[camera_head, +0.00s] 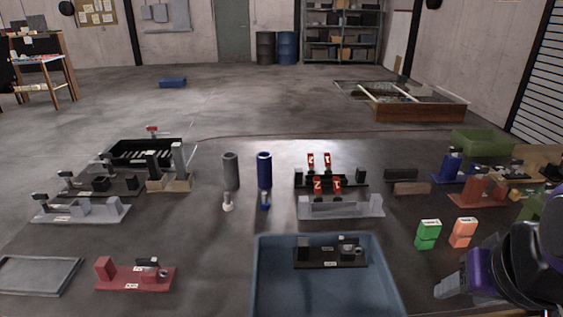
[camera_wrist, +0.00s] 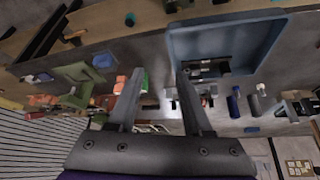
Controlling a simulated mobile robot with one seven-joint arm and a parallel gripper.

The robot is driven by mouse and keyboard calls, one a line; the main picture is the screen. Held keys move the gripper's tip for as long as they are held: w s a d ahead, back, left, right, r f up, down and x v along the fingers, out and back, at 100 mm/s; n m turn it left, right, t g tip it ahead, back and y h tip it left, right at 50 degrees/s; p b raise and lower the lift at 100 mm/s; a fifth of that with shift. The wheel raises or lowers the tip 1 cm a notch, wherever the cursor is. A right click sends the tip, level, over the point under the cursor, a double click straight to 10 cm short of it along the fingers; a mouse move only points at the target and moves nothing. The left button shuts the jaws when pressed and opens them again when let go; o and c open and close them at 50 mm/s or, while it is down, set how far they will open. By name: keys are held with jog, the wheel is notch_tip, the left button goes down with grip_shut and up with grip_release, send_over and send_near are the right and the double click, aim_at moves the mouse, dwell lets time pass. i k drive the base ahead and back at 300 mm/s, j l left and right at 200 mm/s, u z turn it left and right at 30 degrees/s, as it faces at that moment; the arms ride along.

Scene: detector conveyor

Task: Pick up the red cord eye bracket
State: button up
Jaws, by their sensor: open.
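A red bracket (camera_head: 135,279), with a flat base, a red block at its left end and dark and metallic parts at its right, sits on the table at the front left in the head view. I take it for the red cord eye bracket. I cannot make it out in the wrist view. My gripper (camera_wrist: 158,72) is open, with nothing seen between its fingers. In the head view its grey fingers (camera_head: 452,287) are at the lower right, far from the red bracket and across the blue tray from it.
The blue tray (camera_head: 262,290), holding a black bracket (camera_head: 330,262), stands between my gripper and the red bracket. A flat grey tray (camera_head: 38,290) lies left of the red bracket. Green (camera_head: 428,234) and orange (camera_head: 463,232) blocks stand near my gripper. An orange-red bracket (camera_head: 480,198) is behind them.

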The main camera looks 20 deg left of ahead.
aim_at(111, 277)
jog(key=u, duration=2.15)
jog(key=j+z, duration=0.1)
jog(key=z, duration=0.25)
jog(key=j+z, duration=0.1)
jog(key=z, duration=0.3)
jog(key=j+z, duration=0.1)
jog(key=z, duration=0.25)
jog(key=k+j+z, duration=0.1)
jog(key=j+z, duration=0.2)
jog(key=k+j+z, duration=0.15)
jog(key=j+z, duration=0.2)
jog(key=k+j+z, duration=0.15)
jog(key=j, duration=0.2)
jog(key=k+j+z, duration=0.1)
jog(key=k+j, duration=0.2)
